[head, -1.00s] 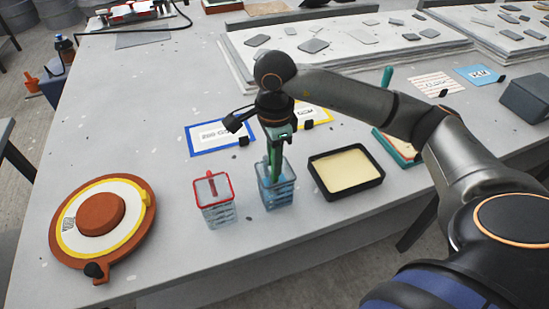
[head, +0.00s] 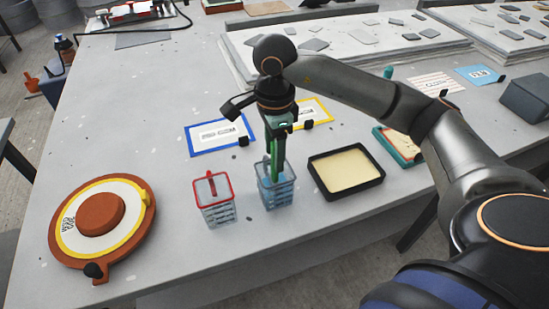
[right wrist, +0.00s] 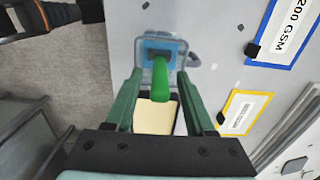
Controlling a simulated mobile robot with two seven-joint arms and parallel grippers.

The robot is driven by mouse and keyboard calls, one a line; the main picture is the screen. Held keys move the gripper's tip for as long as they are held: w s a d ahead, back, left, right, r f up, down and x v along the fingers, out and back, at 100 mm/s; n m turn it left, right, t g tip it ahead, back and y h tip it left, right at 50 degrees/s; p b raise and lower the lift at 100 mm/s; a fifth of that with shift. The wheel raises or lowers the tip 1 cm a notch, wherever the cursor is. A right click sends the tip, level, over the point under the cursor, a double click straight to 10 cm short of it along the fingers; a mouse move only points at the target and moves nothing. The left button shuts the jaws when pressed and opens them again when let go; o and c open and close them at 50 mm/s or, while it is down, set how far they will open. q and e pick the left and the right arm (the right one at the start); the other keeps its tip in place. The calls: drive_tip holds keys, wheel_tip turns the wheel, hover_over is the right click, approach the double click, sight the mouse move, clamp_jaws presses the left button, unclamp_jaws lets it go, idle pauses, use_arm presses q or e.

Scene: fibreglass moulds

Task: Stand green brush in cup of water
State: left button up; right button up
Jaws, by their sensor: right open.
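The green brush (right wrist: 161,82) stands upright in the clear cup of water (head: 277,197), with its lower end in the blue water (right wrist: 160,51). Its handle also shows in the head view (head: 274,150), between my gripper's fingers. My right gripper (head: 275,158) is above the cup, pointing down. In the right wrist view its two green fingers (right wrist: 160,76) are apart, one on each side of the handle, with gaps between. The brush's bristle end is hard to make out inside the cup. My left gripper is not in view.
A red-rimmed clear container (head: 215,204) stands just left of the cup. A black tray with a cream filling (head: 346,172) is just right. A round orange mould (head: 101,214) lies at the left. Blue-framed (head: 219,134) and yellow-framed (head: 318,112) cards lie behind.

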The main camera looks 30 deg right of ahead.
wheel_tip(320, 180, up, 10)
drive_tip(key=shift+f+p, duration=0.25)
drive_tip(key=shift+p, duration=0.25)
